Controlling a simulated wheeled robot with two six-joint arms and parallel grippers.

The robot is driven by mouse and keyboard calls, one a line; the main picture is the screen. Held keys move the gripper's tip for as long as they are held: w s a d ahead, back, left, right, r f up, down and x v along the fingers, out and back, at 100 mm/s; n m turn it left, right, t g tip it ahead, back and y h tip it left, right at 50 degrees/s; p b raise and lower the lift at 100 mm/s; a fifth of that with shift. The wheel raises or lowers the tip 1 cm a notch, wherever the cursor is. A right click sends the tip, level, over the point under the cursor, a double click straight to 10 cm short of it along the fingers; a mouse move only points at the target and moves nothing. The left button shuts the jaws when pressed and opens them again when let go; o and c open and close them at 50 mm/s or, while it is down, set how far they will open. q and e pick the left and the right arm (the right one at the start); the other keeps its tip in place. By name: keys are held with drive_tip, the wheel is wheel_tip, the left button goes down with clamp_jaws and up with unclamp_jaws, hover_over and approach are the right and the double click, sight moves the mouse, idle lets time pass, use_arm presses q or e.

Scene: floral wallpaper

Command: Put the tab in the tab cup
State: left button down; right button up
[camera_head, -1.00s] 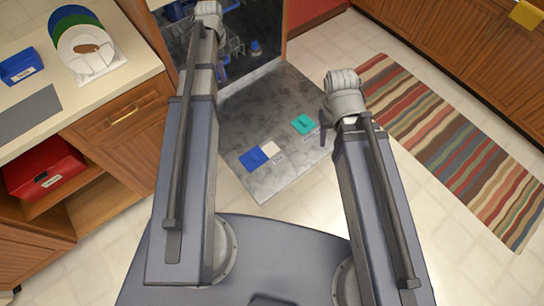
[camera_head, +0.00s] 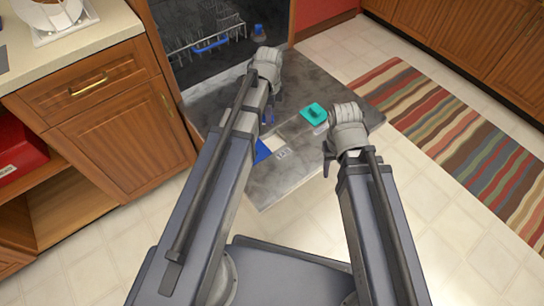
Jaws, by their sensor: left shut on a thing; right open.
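My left gripper (camera_head: 268,118) is above the lowered dishwasher door, pointing down. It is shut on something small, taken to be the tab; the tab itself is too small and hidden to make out. A pale square recess, which looks like the tab cup (camera_head: 275,144), is set in the door just below this gripper, partly hidden by the arm. A blue flap (camera_head: 262,151) lies beside it on the left, and a small label (camera_head: 284,154) beside it. My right gripper (camera_head: 326,155) is open and empty near the door's right edge.
A teal cap (camera_head: 313,113) with a label sits on the grey door (camera_head: 230,95), between the grippers. The dishwasher rack (camera_head: 205,40) is behind. A wooden cabinet (camera_head: 100,110) and counter stand at left. A striped rug (camera_head: 450,130) lies at right.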

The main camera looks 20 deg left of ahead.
sight(273, 119)
use_arm(q)
drive_tip(key=shift+s+d+f+b, duration=0.15)
drive_tip(key=shift+d+f+b, duration=0.25)
drive_tip(key=shift+f, duration=0.35)
drive_tip(key=shift+s+d+f+b, duration=0.1)
drive_tip(key=shift+d+f+b, duration=0.3)
drive_tip(key=shift+f, duration=0.35)
use_arm(e)
drive_tip(key=shift+f, duration=1.5)
use_arm(q)
wheel_tip(273, 119, down, 10)
drive_tip(key=b, duration=1)
drive_tip(key=shift+a+f, duration=0.1)
use_arm(e)
wheel_tip(273, 119, down, 10)
drive_tip(key=shift+d, duration=0.1)
use_arm(q)
drive_tip(key=c, duration=0.6)
unclamp_jaws()
wheel_tip(273, 119, up, 12)
drive_tip(key=p, duration=1.2)
use_arm(e)
wheel_tip(273, 119, up, 12)
